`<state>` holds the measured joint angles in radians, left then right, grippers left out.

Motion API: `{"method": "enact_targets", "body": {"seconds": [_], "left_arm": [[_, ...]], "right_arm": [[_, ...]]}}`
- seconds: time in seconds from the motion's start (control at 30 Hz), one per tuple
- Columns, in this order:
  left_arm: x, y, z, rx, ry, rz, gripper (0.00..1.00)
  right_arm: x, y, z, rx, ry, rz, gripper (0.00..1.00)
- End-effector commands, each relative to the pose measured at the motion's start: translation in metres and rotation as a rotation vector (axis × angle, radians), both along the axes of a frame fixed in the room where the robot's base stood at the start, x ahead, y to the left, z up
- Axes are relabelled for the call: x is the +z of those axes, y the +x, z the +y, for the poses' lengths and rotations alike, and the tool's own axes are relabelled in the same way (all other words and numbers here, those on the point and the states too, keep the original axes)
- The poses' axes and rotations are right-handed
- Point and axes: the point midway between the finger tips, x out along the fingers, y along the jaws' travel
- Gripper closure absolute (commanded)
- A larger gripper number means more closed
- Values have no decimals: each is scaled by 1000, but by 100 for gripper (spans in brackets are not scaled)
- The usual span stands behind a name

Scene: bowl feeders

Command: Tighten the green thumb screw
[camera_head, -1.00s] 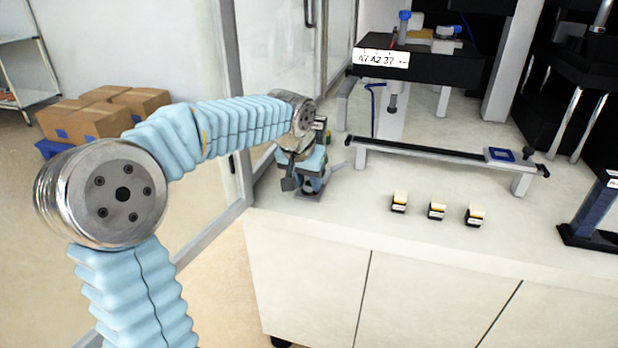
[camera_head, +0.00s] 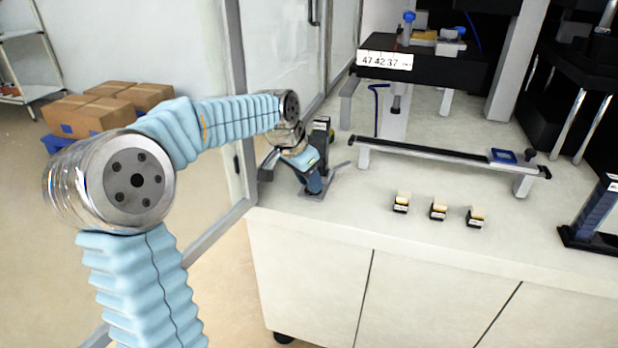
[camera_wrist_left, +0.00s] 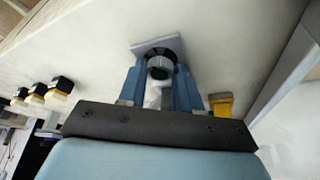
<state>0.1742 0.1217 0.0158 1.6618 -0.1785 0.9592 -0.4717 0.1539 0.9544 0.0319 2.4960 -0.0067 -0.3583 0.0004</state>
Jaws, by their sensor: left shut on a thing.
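The green thumb screw shows in the left wrist view as a small dark greenish round knob (camera_wrist_left: 159,71), within a dark ring on a grey plate (camera_wrist_left: 171,43). My left gripper (camera_wrist_left: 159,84) has a blue finger on each side of it and is shut on it. In the head view my left gripper (camera_head: 312,182) is at the grey fixture base (camera_head: 318,193) on the bench's left end; the screw itself is hidden there. My right gripper is not in view.
Three small black, yellow and white blocks (camera_head: 438,211) stand on the bench to the right. A low rail stand (camera_head: 425,152) is behind them. A small yellow part (camera_wrist_left: 222,103) is beside the right-hand finger in the wrist view. The bench front is clear.

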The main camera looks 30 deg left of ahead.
Motion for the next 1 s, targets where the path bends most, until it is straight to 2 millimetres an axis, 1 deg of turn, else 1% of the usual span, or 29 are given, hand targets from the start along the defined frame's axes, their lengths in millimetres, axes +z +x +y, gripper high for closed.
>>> {"method": "enact_targets", "body": {"seconds": [0.23, 0.27, 0.4, 0.43, 0.67, 0.77, 0.87, 1.0], "left_arm": [[0, 0, 1, 1, 1, 0, 97], [0, 0, 1, 1, 1, 0, 65], [0, 0, 0, 1, 1, 0, 44], [0, 0, 0, 1, 1, 0, 41], [0, 0, 0, 1, 1, 0, 41], [4, -1, 1, 2, 1, -1, 41], [16, -5, 2, 2, 1, -5, 41], [45, -17, 6, 2, 1, -5, 41]], "right_arm": [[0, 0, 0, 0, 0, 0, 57], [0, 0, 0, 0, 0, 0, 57], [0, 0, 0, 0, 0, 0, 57], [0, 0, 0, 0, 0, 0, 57], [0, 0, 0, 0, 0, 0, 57], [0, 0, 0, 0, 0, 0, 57], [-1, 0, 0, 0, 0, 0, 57], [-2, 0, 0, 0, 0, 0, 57]]}}
